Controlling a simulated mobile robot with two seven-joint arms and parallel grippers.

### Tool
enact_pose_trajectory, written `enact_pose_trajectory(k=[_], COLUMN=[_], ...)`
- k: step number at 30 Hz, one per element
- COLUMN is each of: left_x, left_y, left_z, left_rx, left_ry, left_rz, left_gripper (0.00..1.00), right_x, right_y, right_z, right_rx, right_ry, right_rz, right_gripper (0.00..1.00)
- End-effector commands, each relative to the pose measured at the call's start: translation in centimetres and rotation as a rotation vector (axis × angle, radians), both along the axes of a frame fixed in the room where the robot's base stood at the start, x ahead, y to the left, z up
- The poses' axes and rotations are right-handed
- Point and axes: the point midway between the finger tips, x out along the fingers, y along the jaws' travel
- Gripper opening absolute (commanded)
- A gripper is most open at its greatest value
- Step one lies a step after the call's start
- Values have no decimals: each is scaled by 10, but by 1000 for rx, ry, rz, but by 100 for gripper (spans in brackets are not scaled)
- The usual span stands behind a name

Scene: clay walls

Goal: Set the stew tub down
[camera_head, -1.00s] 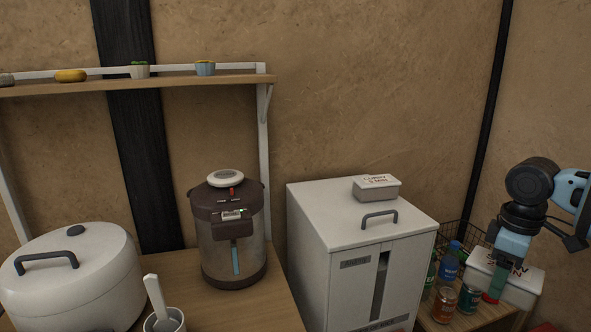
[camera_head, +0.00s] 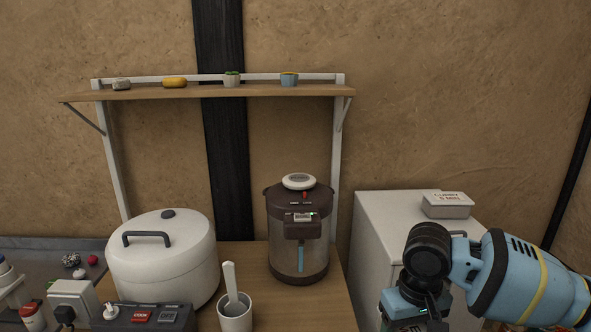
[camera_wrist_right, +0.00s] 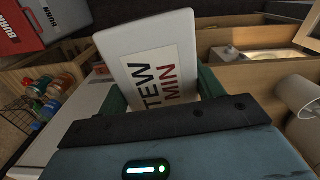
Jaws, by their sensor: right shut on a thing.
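The stew tub (camera_wrist_right: 148,58) is a white lidded box with a label partly reading "TEW MIN" in the right wrist view. My right gripper (camera_wrist_right: 164,90) is shut on it, with green fingers at its sides. In the head view my right arm comes in at the lower right, in front of the white cabinet (camera_head: 375,215). The tub and the fingertips are below the edge of that view. My left gripper is not in view.
A curry tub (camera_head: 447,205) sits on the cabinet. A wooden counter (camera_head: 262,312) holds a rice cooker (camera_head: 165,265), a hot-water pot (camera_head: 298,235) and a cup (camera_head: 235,318) with a paddle. Several bottles (camera_wrist_right: 45,98) stand left in the wrist view.

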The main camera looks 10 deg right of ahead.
Motion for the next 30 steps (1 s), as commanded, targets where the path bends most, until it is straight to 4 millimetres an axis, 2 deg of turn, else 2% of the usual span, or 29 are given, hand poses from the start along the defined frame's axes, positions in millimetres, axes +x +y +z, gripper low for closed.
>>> enact_pose_trajectory(k=[1,3,6,10,16,20,27,30], left_x=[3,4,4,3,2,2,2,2], left_y=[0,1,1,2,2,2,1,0], left_z=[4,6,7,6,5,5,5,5], left_rx=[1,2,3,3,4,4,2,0], left_ry=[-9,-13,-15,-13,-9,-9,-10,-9], left_rz=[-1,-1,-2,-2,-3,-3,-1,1], left_gripper=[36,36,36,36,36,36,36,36], right_x=[4,7,9,9,5,-13,-57,-67], right_y=[16,32,46,54,55,54,54,54], right_z=[11,16,21,24,21,13,-3,-6], right_rx=[0,0,0,1,1,-4,-1,1], right_ry=[-10,-8,-4,0,1,-2,-1,2], right_rz=[2,-4,-13,-18,-19,-17,-16,-18], right_gripper=[35,35,35,35,35,35,35,35])
